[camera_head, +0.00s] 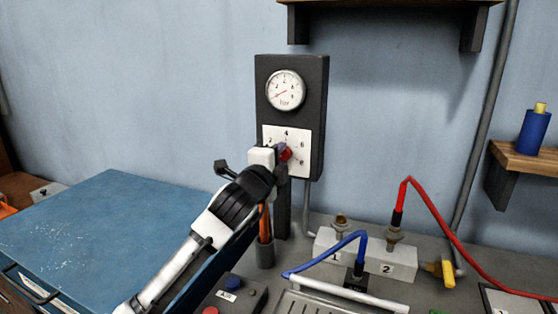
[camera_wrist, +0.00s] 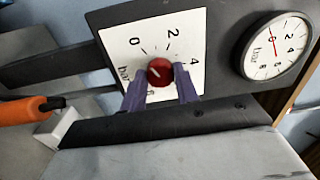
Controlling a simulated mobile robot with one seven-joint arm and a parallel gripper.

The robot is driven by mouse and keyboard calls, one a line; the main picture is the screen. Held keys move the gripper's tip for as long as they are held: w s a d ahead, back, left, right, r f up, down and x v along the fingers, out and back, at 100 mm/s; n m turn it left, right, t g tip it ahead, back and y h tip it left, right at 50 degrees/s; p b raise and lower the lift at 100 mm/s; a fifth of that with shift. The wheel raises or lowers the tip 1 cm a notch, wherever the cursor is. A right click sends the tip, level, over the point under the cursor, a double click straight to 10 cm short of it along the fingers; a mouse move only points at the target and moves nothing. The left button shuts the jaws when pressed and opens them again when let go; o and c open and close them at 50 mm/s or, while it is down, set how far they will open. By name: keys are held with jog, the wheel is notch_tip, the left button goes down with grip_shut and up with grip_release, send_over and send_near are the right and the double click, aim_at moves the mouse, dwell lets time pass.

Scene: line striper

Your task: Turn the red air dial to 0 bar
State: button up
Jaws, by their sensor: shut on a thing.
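The red air dial (camera_head: 286,154) sits on a white numbered plate (camera_head: 303,136) on a dark wall panel. In the wrist view the red dial (camera_wrist: 160,71) lies between the two purple fingers of my gripper (camera_wrist: 161,74), which are shut on it from either side. A short pale mark on the dial points to the upper left there, roughly towards the 0 side; its exact reading is hard to tell. My gripper (camera_head: 282,153) partly covers the plate in the head view. The round gauge (camera_head: 285,90) above has a red needle near its low end; the gauge (camera_wrist: 272,47) also shows in the wrist view.
An orange-handled tool stands in a grey cup (camera_head: 265,254) below the panel. A blue-topped cabinet (camera_head: 110,215) is at the left. A wooden shelf (camera_head: 390,3) hangs above.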

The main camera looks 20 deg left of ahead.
dwell(0.5)
jog(key=o, duration=1)
jog(key=s+b, duration=0.2)
jog(key=s, duration=0.5)
jog(key=s+b, duration=0.2)
jog(key=s, duration=0.4)
jog(key=shift+s+a+f+b, duration=0.2)
jog(key=shift+s+b, duration=0.1)
jog(key=shift+s, duration=0.1)
